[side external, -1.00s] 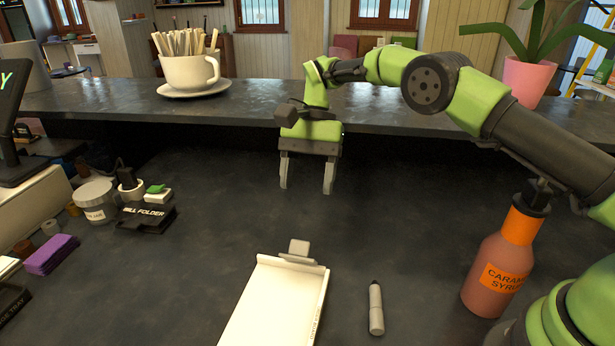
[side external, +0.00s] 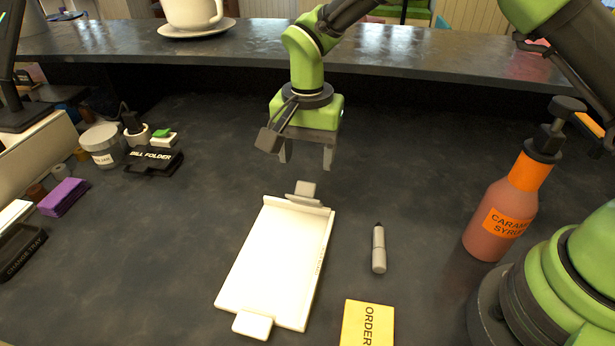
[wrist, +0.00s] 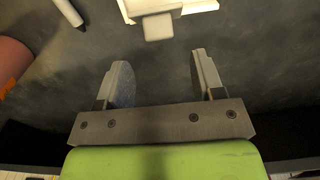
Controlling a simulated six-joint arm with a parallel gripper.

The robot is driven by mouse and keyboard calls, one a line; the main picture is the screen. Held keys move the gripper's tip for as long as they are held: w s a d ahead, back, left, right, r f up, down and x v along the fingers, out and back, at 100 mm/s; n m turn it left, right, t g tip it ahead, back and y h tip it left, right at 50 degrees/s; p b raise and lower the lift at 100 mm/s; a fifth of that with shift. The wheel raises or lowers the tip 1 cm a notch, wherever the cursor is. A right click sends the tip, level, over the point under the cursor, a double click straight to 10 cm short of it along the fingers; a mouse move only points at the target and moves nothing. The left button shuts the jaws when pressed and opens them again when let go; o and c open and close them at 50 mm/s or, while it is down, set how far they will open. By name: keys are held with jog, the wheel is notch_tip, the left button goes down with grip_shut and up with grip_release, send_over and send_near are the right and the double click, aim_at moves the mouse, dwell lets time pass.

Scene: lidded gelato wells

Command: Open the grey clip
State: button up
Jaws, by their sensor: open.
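A white clipboard-like board (side external: 275,265) lies flat on the dark counter, with a raised bar across its far end. The grey clip (side external: 305,190) is a small pale tab standing out behind that bar. It also shows in the wrist view (wrist: 158,27), at the top centre, with the board's edge beyond it. My gripper (side external: 306,164) points down just behind the clip. In the wrist view its two fingers (wrist: 160,60) are apart with nothing between them. The clip lies beyond the fingertips, in line with the gap. I see no contact.
A grey marker (side external: 379,250) lies right of the board, with a syrup bottle (side external: 503,205) further right. A yellow order pad (side external: 367,323) is at the front. A bill folder (side external: 153,161) and purple block (side external: 63,197) stand left. A raised ledge (side external: 130,46) runs behind.

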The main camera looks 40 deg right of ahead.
aim_at(308, 183)
notch_tip(308, 183, down, 6)
jog(key=shift+r, duration=0.15)
jog(key=c, duration=0.9)
jog(key=shift+c, duration=0.2)
